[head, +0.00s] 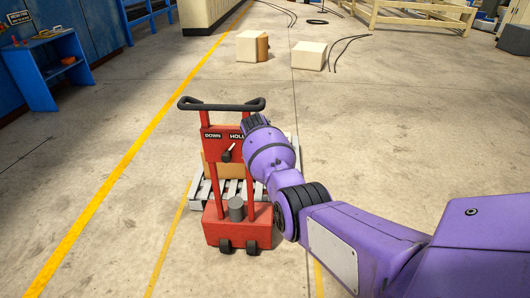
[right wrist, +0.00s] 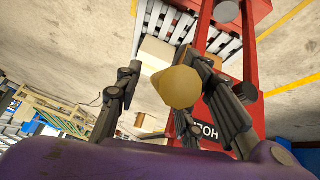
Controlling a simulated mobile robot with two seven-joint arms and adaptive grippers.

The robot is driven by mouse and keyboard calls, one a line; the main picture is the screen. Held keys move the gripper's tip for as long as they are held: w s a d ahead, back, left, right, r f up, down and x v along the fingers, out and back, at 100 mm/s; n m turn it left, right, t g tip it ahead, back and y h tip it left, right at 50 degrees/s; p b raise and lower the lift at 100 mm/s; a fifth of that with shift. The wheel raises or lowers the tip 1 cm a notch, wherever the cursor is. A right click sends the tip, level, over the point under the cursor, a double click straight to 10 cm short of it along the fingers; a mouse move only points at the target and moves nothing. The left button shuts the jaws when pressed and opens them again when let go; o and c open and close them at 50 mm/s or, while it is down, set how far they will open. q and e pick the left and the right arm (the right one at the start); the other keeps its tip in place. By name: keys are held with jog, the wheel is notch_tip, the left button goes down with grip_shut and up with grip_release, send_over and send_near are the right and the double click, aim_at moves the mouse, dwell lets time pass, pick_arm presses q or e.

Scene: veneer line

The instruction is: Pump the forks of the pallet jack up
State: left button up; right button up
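The red pallet jack (head: 238,222) stands upright in the middle of the head view, with a black handlebar (head: 221,104) on top. Its panel reads DOWN and HOLD; the panel's right end is hidden by my arm. A small dark lever (head: 227,155) sits on the panel. The forks are not visible; a grey slatted pallet (head: 203,193) stands behind the jack. My right gripper (right wrist: 168,67) is open beside the panel, its fingers mostly hidden in the head view. A blunt ochre thing (right wrist: 178,88) shows between its fingers; I cannot tell what it is. My left gripper is out of view.
A brown box (head: 228,171) rests on the pallet. Two pale blocks (head: 252,47) (head: 310,56) lie on the floor farther back. A blue bench (head: 47,72) stands at the left, and a wooden railing (head: 410,14) at the back right. The floor around the jack is clear.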

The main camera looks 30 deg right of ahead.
jog(key=shift+a+r, duration=0.1)
jog(key=v, duration=1.2)
jog(key=shift+s+d, duration=0.1)
jog(key=shift+d, duration=0.1)
